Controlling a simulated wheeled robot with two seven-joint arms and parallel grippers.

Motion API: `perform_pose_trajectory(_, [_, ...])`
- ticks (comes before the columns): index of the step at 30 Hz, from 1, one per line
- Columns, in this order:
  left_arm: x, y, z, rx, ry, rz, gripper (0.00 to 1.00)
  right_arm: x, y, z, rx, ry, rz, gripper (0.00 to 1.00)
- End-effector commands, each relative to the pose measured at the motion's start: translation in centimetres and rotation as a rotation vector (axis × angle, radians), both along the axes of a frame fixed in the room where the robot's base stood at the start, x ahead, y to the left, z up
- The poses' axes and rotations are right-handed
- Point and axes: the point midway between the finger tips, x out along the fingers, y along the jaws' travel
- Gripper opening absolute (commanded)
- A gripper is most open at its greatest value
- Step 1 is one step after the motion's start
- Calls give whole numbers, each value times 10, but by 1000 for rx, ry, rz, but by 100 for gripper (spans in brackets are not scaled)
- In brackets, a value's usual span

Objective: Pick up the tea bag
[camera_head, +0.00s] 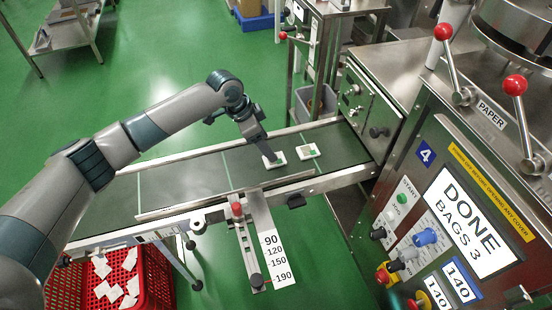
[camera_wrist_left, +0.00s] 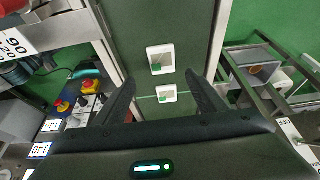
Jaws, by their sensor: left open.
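Two square white tea bags with green tags lie flat on the dark conveyor belt (camera_head: 190,178). In the head view, the left tea bag (camera_head: 275,162) is beside my fingertips, and the right tea bag (camera_head: 307,152) is nearer the machine. My left gripper (camera_head: 265,152) points down over the belt, empty. In the wrist view its fingers (camera_wrist_left: 161,78) are spread apart. There, one tea bag (camera_wrist_left: 166,95) shows between the fingers and the other (camera_wrist_left: 160,59) just beyond the tips. The height of the fingertips above the belt is unclear. My right gripper is not in view.
A guide rail with a red knob (camera_head: 237,208) and a numbered scale (camera_head: 274,258) sits at the belt's near side. The steel machine (camera_head: 450,170), its screen reading "DONE BAGS 3", stands right. A red basket (camera_head: 152,272) with several white bags is below left. The belt's left part is clear.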

Motion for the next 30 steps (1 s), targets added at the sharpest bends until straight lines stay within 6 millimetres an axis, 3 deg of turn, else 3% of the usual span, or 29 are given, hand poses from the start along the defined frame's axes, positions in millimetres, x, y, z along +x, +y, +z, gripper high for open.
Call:
perform_pose_trajectory(6, [3,-7,-18,-1,-1,0,65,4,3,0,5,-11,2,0])
perform_pose_trajectory(20, [4,-8,-23,0,0,0,65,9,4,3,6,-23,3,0])
perform_pose_trajectory(30, [11,-18,-59,0,1,1,65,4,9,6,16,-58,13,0])
